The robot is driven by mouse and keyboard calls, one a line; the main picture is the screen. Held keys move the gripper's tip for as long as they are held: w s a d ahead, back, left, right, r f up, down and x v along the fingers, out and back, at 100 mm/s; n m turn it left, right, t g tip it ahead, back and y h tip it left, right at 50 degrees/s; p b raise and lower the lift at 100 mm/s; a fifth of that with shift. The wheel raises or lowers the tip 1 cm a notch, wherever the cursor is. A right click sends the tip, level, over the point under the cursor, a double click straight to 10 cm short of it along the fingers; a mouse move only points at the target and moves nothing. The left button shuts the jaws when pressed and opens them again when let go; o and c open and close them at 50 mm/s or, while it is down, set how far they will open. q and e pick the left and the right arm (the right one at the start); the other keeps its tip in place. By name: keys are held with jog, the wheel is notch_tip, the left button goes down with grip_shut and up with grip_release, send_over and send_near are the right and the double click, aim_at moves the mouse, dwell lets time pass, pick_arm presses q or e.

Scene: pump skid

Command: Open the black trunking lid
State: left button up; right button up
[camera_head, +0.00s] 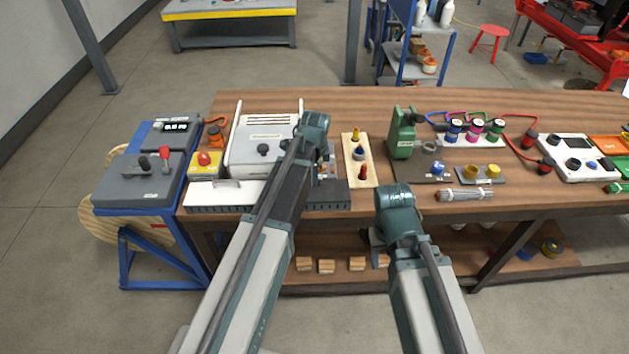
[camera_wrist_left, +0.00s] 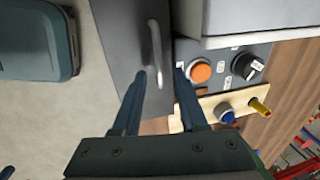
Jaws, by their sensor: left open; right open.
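The black trunking lid (camera_head: 330,196) lies along the front edge of the workbench, partly hidden by my left arm in the head view. In the left wrist view the dark lid (camera_wrist_left: 120,30) has a pale bar handle (camera_wrist_left: 154,50). My left gripper (camera_wrist_left: 160,73) is open over the lid, its fingertips on either side of the near end of the handle. I cannot tell whether they touch it. My right gripper (camera_head: 372,240) is open, mostly hidden by its wrist, in front of the bench edge and away from the lid.
A white lid (camera_head: 222,191) with a handle covers the left part of the trunking. A panel with an orange button (camera_wrist_left: 200,71) and a black knob (camera_wrist_left: 248,66) sits beside the black lid. A wooden peg board (camera_head: 352,174) and a green device (camera_head: 402,140) stand to the right.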

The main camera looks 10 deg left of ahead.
pick_arm(q)
jog(key=shift+f, duration=0.1)
grip_shut()
dwell(1.4)
